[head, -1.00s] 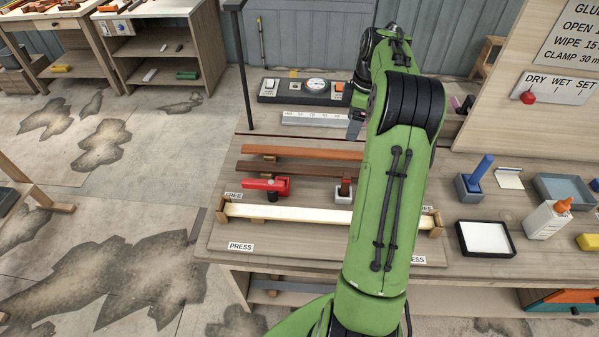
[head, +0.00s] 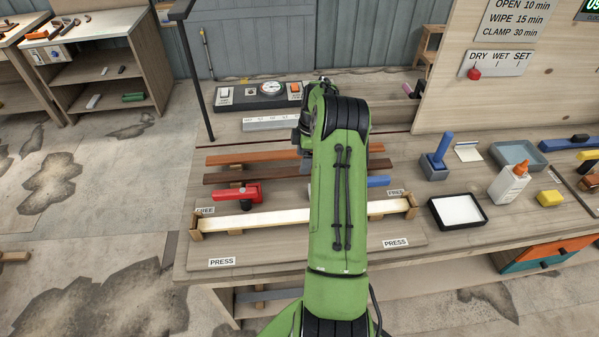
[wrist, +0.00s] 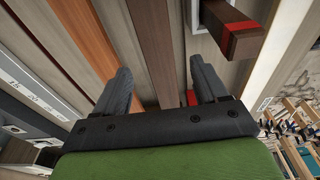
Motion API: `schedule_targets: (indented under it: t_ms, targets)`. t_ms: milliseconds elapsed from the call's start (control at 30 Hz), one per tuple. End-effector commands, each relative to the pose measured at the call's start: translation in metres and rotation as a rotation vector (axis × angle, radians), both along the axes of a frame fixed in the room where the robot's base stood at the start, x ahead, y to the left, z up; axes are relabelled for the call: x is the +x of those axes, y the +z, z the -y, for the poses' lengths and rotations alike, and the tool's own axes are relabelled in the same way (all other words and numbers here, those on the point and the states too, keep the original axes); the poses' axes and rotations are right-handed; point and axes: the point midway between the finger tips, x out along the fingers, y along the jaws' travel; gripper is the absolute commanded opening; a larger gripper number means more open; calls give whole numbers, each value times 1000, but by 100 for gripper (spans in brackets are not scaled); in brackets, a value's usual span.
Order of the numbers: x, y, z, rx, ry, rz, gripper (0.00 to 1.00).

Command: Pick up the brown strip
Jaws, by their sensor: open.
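The brown strip (head: 240,178) lies left to right on the bench board in the head view, darker than the orange-brown strip (head: 235,158) behind it. My arm hides part of it. In the wrist view the brown strip (wrist: 152,45) runs lengthwise between the two fingers of my gripper (wrist: 161,66). The gripper is open, with a gap on both sides of the strip. I cannot tell how far above it the fingertips are. In the head view the gripper is mostly hidden behind my arm.
A brown block with a red band (wrist: 243,38) stands beside the right finger. A red clamp (head: 237,195) and a long pale strip (head: 270,217) lie in front of the brown strip. A tray (head: 457,211) and glue bottle (head: 508,184) stand at right.

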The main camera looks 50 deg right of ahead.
Motion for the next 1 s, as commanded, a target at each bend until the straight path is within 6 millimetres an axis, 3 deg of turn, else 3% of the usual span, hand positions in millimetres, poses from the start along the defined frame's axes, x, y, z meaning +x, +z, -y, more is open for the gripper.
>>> schedule_targets:
  t_ms: [167, 400, 833, 1000]
  targets:
    - [6, -31, -6, 3, 1, -1, 72]
    - [6, -35, -6, 0, 1, 0, 72]
    - [6, -34, -6, 0, 1, 0, 8]
    - [6, -34, -6, -1, 1, 1, 5]
